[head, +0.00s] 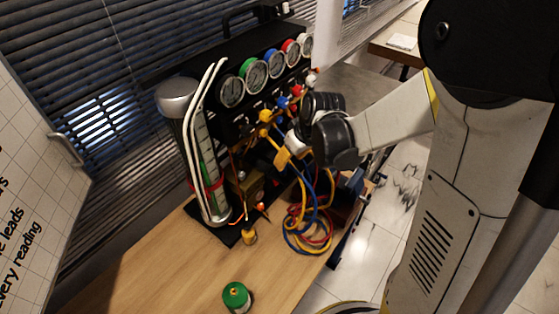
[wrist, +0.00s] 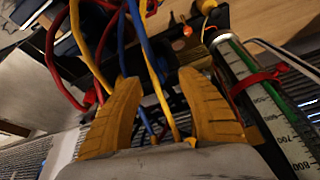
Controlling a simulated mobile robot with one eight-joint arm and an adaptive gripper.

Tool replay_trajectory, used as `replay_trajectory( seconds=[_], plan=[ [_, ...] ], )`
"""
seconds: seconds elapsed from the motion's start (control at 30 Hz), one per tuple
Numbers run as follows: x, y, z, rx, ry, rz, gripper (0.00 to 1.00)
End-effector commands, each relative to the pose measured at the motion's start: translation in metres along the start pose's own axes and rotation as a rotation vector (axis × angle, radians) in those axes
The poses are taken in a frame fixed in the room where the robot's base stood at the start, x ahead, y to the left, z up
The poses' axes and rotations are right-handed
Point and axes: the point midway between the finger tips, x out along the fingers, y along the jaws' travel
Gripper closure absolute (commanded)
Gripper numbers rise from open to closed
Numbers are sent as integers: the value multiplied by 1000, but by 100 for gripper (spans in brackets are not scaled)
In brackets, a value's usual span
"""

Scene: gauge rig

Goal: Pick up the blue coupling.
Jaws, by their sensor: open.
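The blue coupling (head: 283,102) shows as a small blue part on the front of the black gauge rig, in a row with a red one and yellow ones. My gripper (head: 282,158) is below it in the head view, with a yellow finger visible in front of the rig. In the wrist view my gripper (wrist: 158,85) has its two yellow fingers spread apart. Blue and yellow hoses run behind the gap between them. I cannot make out the blue coupling in the wrist view. I see nothing clearly held.
Looped hoses (head: 309,220) in red, yellow and blue hang below the rig. A clear graduated cylinder (head: 205,165) with white tubes stands at the rig's left. A green canister (head: 237,297) stands on the wooden table (head: 185,270), which is mostly bare at the front left.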

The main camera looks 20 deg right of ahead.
Motion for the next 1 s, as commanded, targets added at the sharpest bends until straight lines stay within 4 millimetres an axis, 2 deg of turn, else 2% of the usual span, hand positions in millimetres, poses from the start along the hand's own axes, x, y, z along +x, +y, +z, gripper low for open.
replay_trajectory(
  seconds=[0.03, 0.23, 0.5, 0.77, 0.8, 0.93, 1.0],
  plan=[
    [8, 0, 0, 0, 0, 0, 54],
    [24, 0, 0, 0, 0, 0, 54],
    [63, -1, 0, 0, 1, 0, 54],
    [66, -1, 0, 1, 0, 0, 54],
    [66, -1, 0, 1, 0, 0, 58],
    [66, -1, 0, 1, 0, 0, 98],
    [66, -1, 0, 1, 0, 0, 100]
  ],
)
